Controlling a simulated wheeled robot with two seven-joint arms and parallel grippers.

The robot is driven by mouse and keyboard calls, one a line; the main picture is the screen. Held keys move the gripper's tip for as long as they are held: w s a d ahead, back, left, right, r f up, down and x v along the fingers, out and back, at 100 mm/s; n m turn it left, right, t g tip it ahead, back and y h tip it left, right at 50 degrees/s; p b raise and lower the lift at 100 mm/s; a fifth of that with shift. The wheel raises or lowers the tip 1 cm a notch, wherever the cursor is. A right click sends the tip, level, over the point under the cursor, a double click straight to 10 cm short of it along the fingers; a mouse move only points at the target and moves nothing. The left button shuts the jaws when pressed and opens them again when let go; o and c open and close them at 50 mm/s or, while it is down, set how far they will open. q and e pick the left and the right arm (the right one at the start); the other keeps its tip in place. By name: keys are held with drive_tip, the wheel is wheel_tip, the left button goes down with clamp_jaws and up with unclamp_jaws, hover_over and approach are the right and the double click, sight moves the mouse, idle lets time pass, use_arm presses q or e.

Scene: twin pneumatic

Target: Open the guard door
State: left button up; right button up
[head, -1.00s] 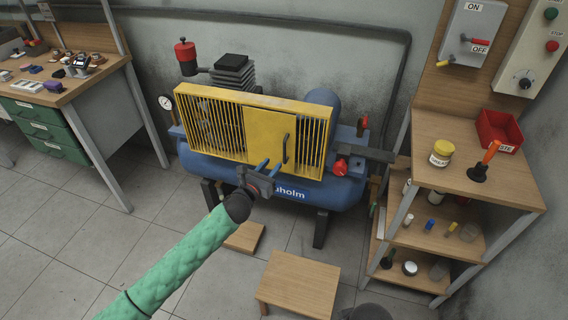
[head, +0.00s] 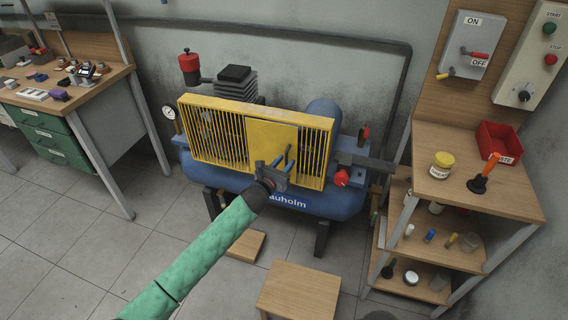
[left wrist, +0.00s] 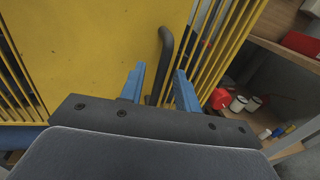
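The guard door (head: 265,136) is a yellow panel in the slatted yellow guard on the front of the blue compressor. It looks closed, flush with the guard. Its dark bar handle (left wrist: 165,45) stands on the door's right side. My left gripper (head: 276,162) is in front of the door's lower right part. In the left wrist view its two blue fingers (left wrist: 160,78) are apart, with the lower part of the handle showing between them. Gaps show beside the handle, so the fingers do not look closed on it. My right gripper is not in view.
The blue compressor tank (head: 325,200) lies below the guard, with a red knob (head: 342,178) at its right. A wooden shelf unit (head: 470,200) stands on the right and a workbench (head: 75,90) on the left. A low wooden stool (head: 299,289) stands in front on the tiled floor.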

use_arm(q)
clamp_jaws()
drive_tip(key=shift+s+a, duration=0.1)
